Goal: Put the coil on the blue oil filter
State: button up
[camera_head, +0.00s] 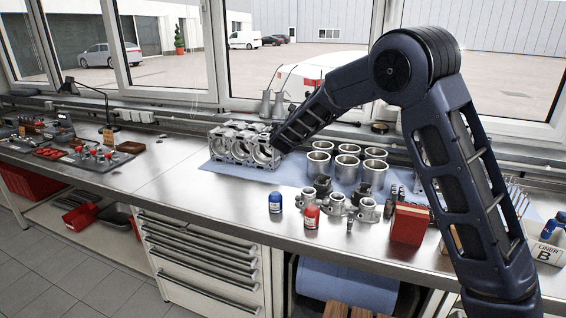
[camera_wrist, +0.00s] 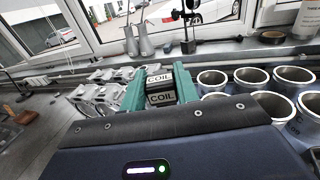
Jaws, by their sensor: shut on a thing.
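The coil (camera_wrist: 160,98) is a dark block with white "COIL" labels, held between the green fingers of my gripper (camera_wrist: 160,84) in the wrist view. My gripper is shut on it. In the head view my arm reaches to the back of the bench, its end beside the engine block; the fingers and coil cannot be made out there. The blue oil filter (camera_head: 275,203) stands upright near the bench's front edge, left of a red one (camera_head: 311,217). It is well in front of my gripper and does not show in the wrist view.
The engine block (camera_head: 240,145) stands on a blue mat (camera_head: 222,173). Several metal cylinder liners (camera_head: 347,166) stand right of it. Metal housings (camera_head: 334,203) and a red box (camera_head: 409,223) lie along the front right. The bench left of the blue filter is clear.

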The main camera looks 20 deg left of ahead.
jog(key=s+r+n+y, duration=0.1)
jog(key=s+r, duration=0.3)
jog(key=s, duration=0.4)
jog(key=s+r+y, duration=0.1)
jog(key=s+r, duration=0.2)
jog(key=s, duration=0.5)
notch_tip(320, 180, down, 20)
jog(key=shift+s+d+g, duration=0.15)
jog(key=shift+g, duration=0.25)
jog(key=shift+n, duration=0.3)
jog(key=o, duration=1)
jog(key=v, duration=1.2)
jog(key=shift+d, duration=0.1)
